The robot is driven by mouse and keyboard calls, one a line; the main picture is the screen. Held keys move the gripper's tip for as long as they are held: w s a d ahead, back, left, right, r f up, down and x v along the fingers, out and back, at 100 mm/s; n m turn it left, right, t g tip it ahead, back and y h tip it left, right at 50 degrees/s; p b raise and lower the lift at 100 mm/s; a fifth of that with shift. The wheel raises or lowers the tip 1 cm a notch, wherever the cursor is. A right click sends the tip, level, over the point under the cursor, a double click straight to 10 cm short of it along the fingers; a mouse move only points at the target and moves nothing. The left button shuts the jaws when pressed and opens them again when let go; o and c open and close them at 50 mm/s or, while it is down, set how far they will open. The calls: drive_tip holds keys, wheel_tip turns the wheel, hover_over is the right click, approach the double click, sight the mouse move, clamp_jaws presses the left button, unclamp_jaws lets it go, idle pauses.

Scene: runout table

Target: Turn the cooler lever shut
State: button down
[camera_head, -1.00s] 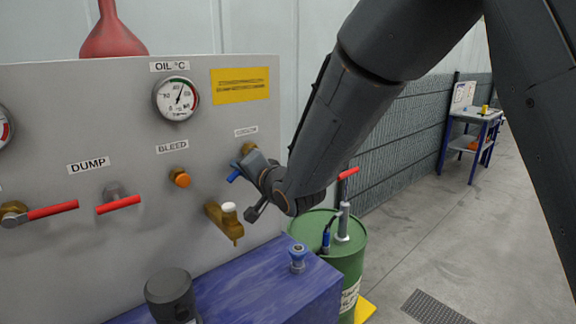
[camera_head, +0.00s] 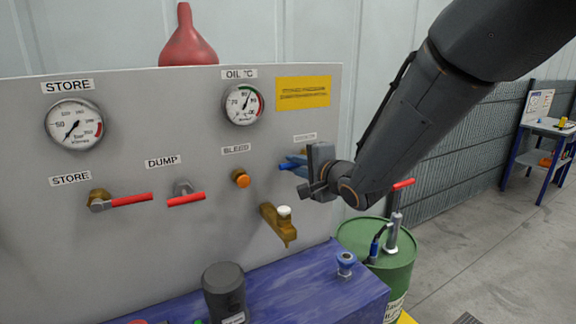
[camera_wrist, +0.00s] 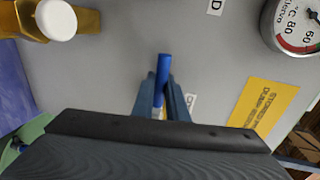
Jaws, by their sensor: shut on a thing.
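The cooler lever (camera_head: 287,166) has a blue handle and is on the right side of the grey panel, below a small label too blurred to read. My gripper (camera_head: 300,162) reaches it from the right and is shut on the blue handle. In the wrist view the blue lever (camera_wrist: 163,68) stands between the two fingers of my gripper (camera_wrist: 161,92), its end sticking out past the fingertips. The lever's pivot is mostly hidden by my gripper.
A blue bench (camera_head: 300,290) and a green drum (camera_head: 385,262) stand below.

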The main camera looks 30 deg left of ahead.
drive_tip(key=shift+r, duration=0.1)
drive_tip(key=c, duration=1.8)
unclamp_jaws()
drive_tip(key=shift+w, duration=0.1)
drive_tip(key=shift+o, duration=0.2)
drive_tip(key=b+v, duration=0.2)
drive_tip(key=v, duration=0.5)
drive_tip(key=shift+s+d, duration=0.25)
drive_tip(key=shift+d, duration=0.1)
drive_tip(key=w+d+f+n+h+b, duration=0.1)
drive_tip(key=d+f+h, duration=0.5)
drive_tip(key=d, duration=0.8)
drive_tip(key=w+d+f+n+h+b, duration=0.15)
drive_tip(key=d+f+h, duration=0.25)
drive_tip(key=d+f, duration=0.7)
drive_tip(key=s+d+f+n+g+h, duration=0.1)
drive_tip(key=s+d+f+n+g, duration=0.1)
drive_tip(key=s+d, duration=0.7)
drive_tip(key=s+d+f+n+g+h, duration=0.2)
drive_tip(key=s+d+f+g, duration=0.2)
drive_tip(key=s+d, duration=0.5)
drive_tip(key=shift+d+g, duration=0.6)
drive_tip(key=shift+g, duration=0.1)
